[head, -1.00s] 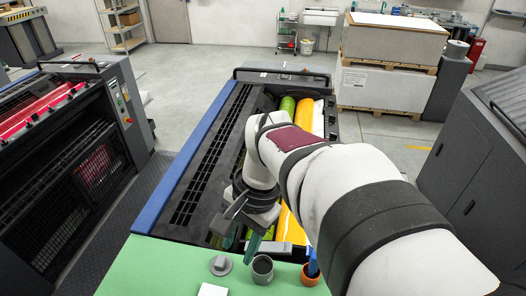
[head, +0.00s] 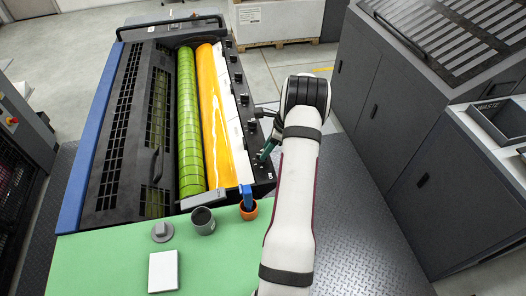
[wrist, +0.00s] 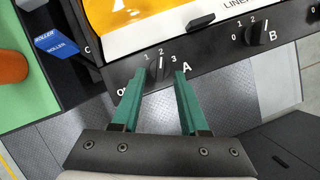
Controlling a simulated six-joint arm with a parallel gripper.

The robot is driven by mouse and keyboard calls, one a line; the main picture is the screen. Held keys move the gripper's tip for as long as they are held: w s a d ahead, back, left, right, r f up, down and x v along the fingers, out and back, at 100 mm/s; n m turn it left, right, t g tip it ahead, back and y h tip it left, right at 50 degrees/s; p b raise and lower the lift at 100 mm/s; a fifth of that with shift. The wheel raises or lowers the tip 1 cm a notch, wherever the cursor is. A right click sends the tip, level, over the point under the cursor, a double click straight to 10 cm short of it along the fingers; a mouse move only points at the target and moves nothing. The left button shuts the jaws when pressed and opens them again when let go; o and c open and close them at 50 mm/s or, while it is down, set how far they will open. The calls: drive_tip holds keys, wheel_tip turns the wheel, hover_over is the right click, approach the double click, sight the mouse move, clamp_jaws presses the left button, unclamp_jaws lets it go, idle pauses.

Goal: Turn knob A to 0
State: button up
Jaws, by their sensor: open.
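Knob A (wrist: 157,70) is a small black knob on the dark rail, with a white scale from 0 to 3 around it and the letter A to its right. Its pointer seems to face roughly towards 2, but it is too small to be sure. My gripper (wrist: 159,74) is open, with one green finger on each side of knob A. I cannot tell whether either finger touches it. In the head view, my gripper (head: 265,152) is over the near right end of the machine's rail; knob A is not clear there.
Knob B (wrist: 257,32) sits further right on the rail. A blue roller-labelled tool (wrist: 54,41) stands near an orange pot (wrist: 12,66). In the head view, a grey cup (head: 203,222) and white pad (head: 163,272) are on the green table (head: 100,262). Dark cabinets (head: 420,150) stand right.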

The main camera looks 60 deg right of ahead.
drive_tip(key=shift+x, duration=1.2)
clamp_jaws()
